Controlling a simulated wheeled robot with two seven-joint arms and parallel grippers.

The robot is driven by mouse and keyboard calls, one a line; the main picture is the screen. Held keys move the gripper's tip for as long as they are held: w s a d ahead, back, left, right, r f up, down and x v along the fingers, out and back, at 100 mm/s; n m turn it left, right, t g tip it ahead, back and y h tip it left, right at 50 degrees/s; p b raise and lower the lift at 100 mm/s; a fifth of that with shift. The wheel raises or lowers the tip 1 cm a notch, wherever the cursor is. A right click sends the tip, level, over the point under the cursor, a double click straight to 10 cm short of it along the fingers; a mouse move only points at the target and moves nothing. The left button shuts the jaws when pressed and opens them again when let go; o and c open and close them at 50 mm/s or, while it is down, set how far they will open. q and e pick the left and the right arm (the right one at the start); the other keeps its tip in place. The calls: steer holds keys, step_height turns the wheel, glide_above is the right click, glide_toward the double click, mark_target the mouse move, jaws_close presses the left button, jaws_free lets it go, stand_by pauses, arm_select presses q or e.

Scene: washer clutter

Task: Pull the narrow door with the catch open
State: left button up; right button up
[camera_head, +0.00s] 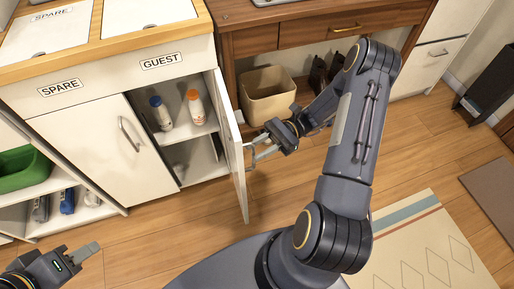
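The narrow white door (236,141) stands swung wide open under the GUEST label, seen nearly edge-on. Its cupboard shows two shelf levels, with bottles on the upper one. My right gripper (256,152) is at the outer face of the door, by its handle. The fingers and handle overlap there, so I cannot tell whether they grip it. The catch cannot be made out. My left gripper (88,251) is low at the left, away from the doors, and its finger gap is not clear.
A wider closed door (104,145) with a bar handle is to the left. A beige bin (267,95) stands behind the open door, beneath the wooden desk. A green basket (22,168) sits at far left. Floor in front is clear, with a patterned rug (425,245) at right.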

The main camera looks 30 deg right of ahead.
steer(key=d, duration=0.7)
steer(key=shift+w, duration=0.3)
steer(key=shift+r, duration=0.1)
steer(key=s+a+r+n+h, duration=0.2)
steer(key=r+n+h, duration=0.1)
steer(key=r, duration=0.3)
steer(key=s+a+r+n+h, duration=0.1)
steer(key=a+r+n+h, duration=0.2)
steer(key=r, duration=0.2)
steer(key=s+a+r+n+t+h, duration=0.2)
steer(key=s+r+n+t+h, duration=0.15)
steer(key=s+n, duration=0.2)
steer(key=s+a+r+n+t+h, duration=0.3)
steer(key=s+n+t+h, duration=0.1)
steer(key=s+h, duration=0.15)
step_height(320, 180, up, 21)
steer(key=p, duration=2.2)
steer(key=shift+s+y, duration=0.15)
steer(key=shift+y, duration=0.25)
